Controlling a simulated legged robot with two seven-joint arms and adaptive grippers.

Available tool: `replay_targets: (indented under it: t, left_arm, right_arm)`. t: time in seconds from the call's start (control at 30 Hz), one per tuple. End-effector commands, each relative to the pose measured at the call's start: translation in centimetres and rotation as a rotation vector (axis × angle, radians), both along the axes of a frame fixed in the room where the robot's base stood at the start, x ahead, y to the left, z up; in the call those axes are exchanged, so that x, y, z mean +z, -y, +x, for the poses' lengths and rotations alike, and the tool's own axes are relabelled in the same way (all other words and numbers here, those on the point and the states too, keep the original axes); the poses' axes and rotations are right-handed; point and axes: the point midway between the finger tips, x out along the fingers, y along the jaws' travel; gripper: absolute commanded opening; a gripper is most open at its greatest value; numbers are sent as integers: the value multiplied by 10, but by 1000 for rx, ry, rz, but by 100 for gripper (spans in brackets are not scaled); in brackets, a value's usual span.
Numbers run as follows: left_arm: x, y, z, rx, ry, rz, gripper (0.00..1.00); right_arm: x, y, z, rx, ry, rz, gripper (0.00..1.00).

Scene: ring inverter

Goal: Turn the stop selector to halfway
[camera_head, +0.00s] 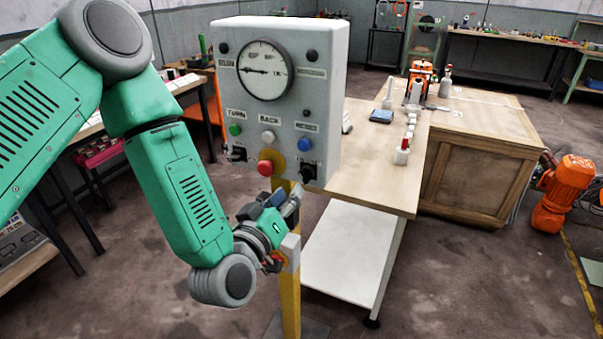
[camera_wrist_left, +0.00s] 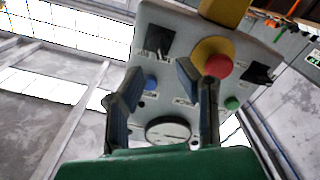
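A grey control box (camera_head: 310,45) on a yellow post carries two black selectors. One selector (camera_head: 308,172) is at its lower right, below a blue button; the other selector (camera_head: 237,153) is at its lower left, below a green button. Their labels are too small to read, so I cannot tell which is the stop selector. My left gripper (camera_head: 291,200) is just below the lower-right selector. In the left wrist view the box appears inverted; the fingers (camera_wrist_left: 147,84) are apart and empty, with the lower-right selector (camera_wrist_left: 158,42) beyond them. My right gripper is out of view.
A red mushroom button (camera_head: 265,168) on a yellow base sits between the selectors. A white button (camera_head: 267,136) and a round gauge (camera_head: 265,70) are above it. A wooden table (camera_head: 385,160) stands behind on the right, an orange machine (camera_head: 562,190) farther right.

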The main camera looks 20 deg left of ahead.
Motion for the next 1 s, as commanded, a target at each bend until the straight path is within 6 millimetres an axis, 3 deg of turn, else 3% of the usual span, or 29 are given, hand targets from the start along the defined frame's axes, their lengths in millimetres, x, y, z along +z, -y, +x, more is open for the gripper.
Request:
replay_targets:
  t: [0.1, 0.3, 0.5, 0.77, 0.83, 0.87, 1.0]
  left_arm:
    - [2, 2, 25, 1, 2, 0, 29]
    - [0, 4, 54, 0, 0, 0, 29]
    - [0, 6, 66, -2, -3, 0, 29]
    - [-1, 6, 66, -2, -3, 0, 29]
    - [-1, 6, 66, -2, -3, 0, 5]
    - [-1, 6, 66, -2, -3, 0, 0]
    - [-1, 5, 67, 0, -2, 0, 0]
  right_arm:
    - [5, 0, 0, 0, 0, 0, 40]
    - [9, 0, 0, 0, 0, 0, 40]
    - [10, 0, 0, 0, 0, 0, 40]
    - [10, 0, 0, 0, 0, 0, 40]
    - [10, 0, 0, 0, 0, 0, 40]
    - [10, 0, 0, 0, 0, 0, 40]
    - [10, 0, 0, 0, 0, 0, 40]
